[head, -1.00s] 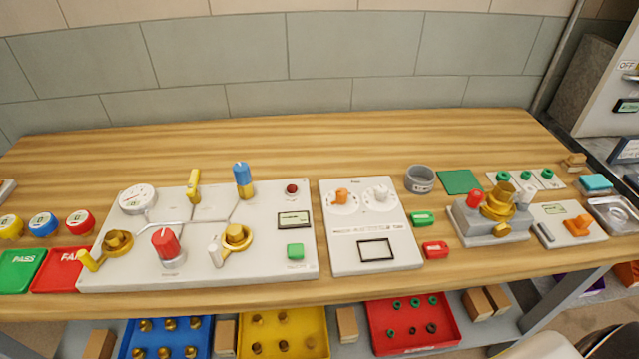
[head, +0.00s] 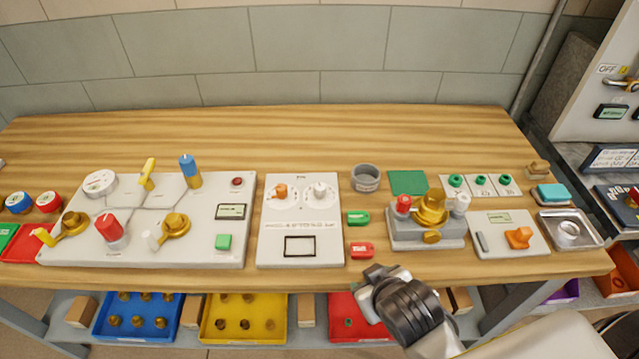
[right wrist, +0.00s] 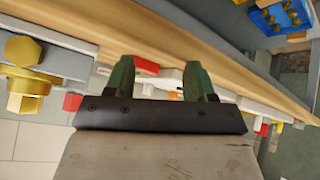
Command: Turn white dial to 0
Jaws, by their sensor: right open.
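The white dial (head: 320,191) is a small round knob at the upper right of the white control panel (head: 300,252), beside an orange dial (head: 280,190). Its pointer setting is too small to read. My right gripper (head: 375,275) is at the front edge of the bench, below and right of that panel, apart from the dial. In the right wrist view its two green fingers (right wrist: 158,75) stand apart with nothing held between them. My left gripper is not in view.
A red tag (head: 361,250) and a green tag (head: 358,218) lie just right of the panel. A grey ring (head: 366,178) and a grey valve block (head: 427,232) stand farther right. The pipe board (head: 150,250) is on the left. The back of the bench is clear.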

